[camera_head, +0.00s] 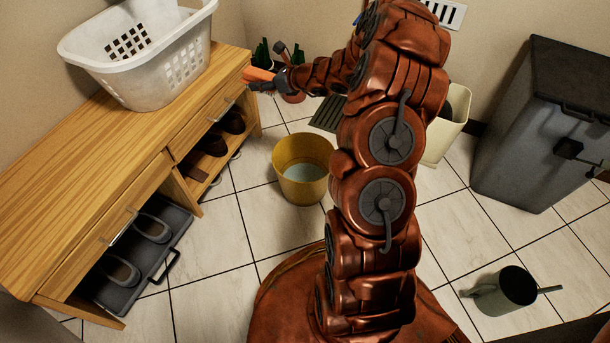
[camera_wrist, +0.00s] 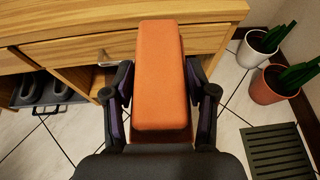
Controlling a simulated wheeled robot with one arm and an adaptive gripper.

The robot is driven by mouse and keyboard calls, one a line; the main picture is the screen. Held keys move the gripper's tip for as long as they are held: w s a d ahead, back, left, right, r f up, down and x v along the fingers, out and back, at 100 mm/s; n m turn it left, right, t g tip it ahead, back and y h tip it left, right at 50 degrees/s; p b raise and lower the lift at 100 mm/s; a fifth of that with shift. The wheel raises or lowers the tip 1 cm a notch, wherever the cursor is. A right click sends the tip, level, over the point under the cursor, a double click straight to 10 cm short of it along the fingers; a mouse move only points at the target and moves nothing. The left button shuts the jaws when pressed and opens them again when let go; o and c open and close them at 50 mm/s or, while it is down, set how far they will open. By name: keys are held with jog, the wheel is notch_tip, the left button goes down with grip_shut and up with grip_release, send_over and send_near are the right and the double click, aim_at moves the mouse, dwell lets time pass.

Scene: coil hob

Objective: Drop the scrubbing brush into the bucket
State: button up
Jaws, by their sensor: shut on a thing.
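The scrubbing brush (camera_wrist: 160,75) shows as a long orange block in the wrist view, with no bristles visible. My gripper (camera_wrist: 161,105) is shut on it, one finger on each side. In the head view, the orange brush (camera_head: 257,75) sticks out left of my gripper (camera_head: 279,79), close to the far right end of the wooden bench. The yellow bucket (camera_head: 302,182) stands upright on the tiled floor, nearer than the gripper and lower in the picture. Its visible inside looks pale, with no object in it. The bucket is not seen in the wrist view.
A white laundry basket (camera_head: 140,60) stands on the wooden bench (camera_head: 90,165), which holds shoes below. Potted plants (camera_wrist: 272,85) and a dark slatted mat (camera_wrist: 277,152) lie beyond. A cream bin (camera_head: 445,130), grey bin (camera_head: 535,130) and watering can (camera_head: 507,290) stand right of my arm.

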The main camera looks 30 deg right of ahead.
jog(key=s+d+f+b, duration=0.2)
jog(key=s+d+f, duration=0.1)
jog(key=f, duration=0.5)
jog(key=s+d+f+n+y+b, duration=0.1)
jog(key=s+d+f, duration=0.1)
jog(key=s+f, duration=0.3)
jog(key=s+d+f+b, duration=0.2)
jog(key=s+d+f, duration=0.1)
jog(key=f, duration=1)
jog(key=shift+s+d+n+g+b, duration=0.3)
jog(key=shift+s+g+b, duration=0.1)
jog(key=shift+s, duration=0.25)
jog(key=shift+r, duration=0.1)
jog(key=o, duration=1.3)
jog(key=v, duration=1.2)
jog(key=shift+d+f+y, duration=0.2)
jog(key=shift+y, duration=0.1)
